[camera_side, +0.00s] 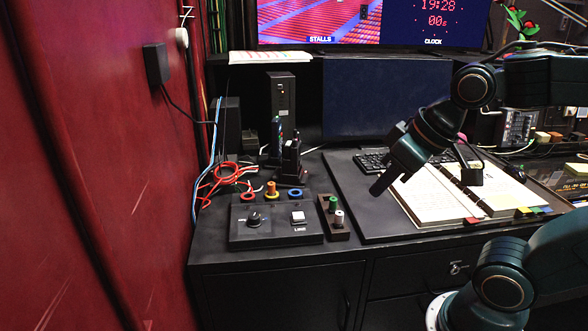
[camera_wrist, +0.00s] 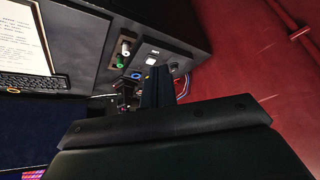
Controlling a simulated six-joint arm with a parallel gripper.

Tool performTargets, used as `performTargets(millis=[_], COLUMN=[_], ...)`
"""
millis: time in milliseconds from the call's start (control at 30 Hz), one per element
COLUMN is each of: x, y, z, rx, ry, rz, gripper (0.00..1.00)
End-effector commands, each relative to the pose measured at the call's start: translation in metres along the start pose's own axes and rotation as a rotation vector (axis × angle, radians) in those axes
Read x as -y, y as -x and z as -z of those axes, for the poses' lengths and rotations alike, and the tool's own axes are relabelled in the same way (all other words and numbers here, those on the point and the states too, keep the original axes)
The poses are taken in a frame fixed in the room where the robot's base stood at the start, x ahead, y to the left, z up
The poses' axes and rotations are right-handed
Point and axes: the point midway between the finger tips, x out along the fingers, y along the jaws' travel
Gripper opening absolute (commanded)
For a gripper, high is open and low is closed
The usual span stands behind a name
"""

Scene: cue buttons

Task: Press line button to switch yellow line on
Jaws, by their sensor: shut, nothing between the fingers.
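The line button (camera_side: 298,217) is a small white square on a black control box (camera_side: 262,238), above the word LINE. In the wrist view the line button (camera_wrist: 151,61) shows just above the fingers. The box also carries a black knob (camera_side: 254,218) and a small lamp. My gripper (camera_side: 376,190) is shut and empty, pointing down to the left. It hangs over the desk to the right of the box, apart from the button. In the wrist view my gripper's dark fingers (camera_wrist: 157,72) reach toward the box.
A small block with a green and a white peg (camera_side: 338,215) stands just right of the box. An open binder (camera_side: 430,195) and a keyboard (camera_side: 372,161) are to the right. A red wall (camera_side: 90,180) rises at left.

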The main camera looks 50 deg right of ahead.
Motion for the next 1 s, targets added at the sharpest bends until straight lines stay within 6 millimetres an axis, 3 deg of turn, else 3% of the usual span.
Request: performTargets(millis=[567, 1000], x=[-0.009, -0.033], y=[-0.065, -0.121], z=[0.079, 0.126], rx=[-0.062, -0.13], ry=[-0.153, -0.336], rz=[0.113, 0.228], gripper=[0.0, 0.0])
